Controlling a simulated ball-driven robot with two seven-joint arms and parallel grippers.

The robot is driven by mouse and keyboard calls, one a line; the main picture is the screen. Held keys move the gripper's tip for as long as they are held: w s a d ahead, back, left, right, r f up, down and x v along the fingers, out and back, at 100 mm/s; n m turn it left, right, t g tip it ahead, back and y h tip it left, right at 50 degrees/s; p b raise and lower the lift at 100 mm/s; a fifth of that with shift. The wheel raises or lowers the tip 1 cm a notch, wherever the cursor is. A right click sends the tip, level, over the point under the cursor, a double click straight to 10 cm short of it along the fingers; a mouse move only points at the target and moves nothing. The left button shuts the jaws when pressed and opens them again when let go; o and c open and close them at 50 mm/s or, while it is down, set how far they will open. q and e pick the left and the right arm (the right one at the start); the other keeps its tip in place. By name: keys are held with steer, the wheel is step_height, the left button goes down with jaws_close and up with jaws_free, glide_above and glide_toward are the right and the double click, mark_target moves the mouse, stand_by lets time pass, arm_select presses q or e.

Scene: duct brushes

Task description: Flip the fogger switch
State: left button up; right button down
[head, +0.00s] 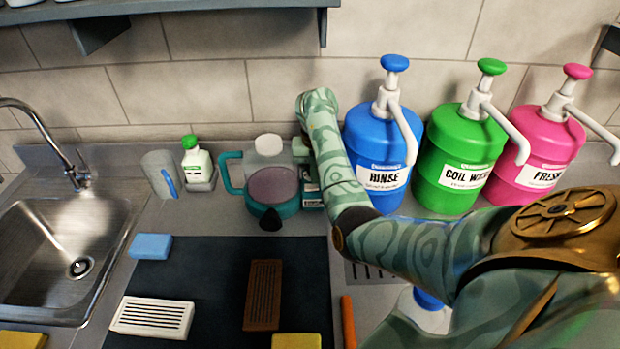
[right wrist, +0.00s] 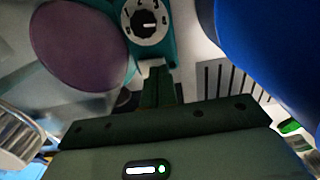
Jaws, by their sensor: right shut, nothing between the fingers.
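The fogger (head: 272,188) is a teal machine with a handle, a purple-grey round top and a dark nozzle at its front. It stands on the counter behind the dark mat. In the right wrist view its round top (right wrist: 82,42) is at the upper left, and a dark dial with white marks and a white pointer (right wrist: 148,22) is at the top. I cannot make out a separate switch for sure. My right gripper (right wrist: 165,82) is shut and empty, close to the dial's housing; contact cannot be told. In the head view my right arm partly hides it.
Blue (head: 376,150), green (head: 462,155) and pink (head: 540,150) pump jugs stand close to the right of my arm. A small bottle (head: 197,163) and a sink (head: 65,250) are at the left. A white vent (head: 152,317) and a brown vent (head: 263,295) lie on the dark mat (head: 215,262).

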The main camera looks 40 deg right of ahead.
steer(key=shift+f+b, duration=0.5)
steer(key=shift+f, duration=0.2)
steer(key=shift+r, duration=0.1)
step_height(320, 180, up, 7)
steer(key=p, duration=0.6)
steer(key=shift+p, duration=0.35)
steer(key=shift+f, duration=0.2)
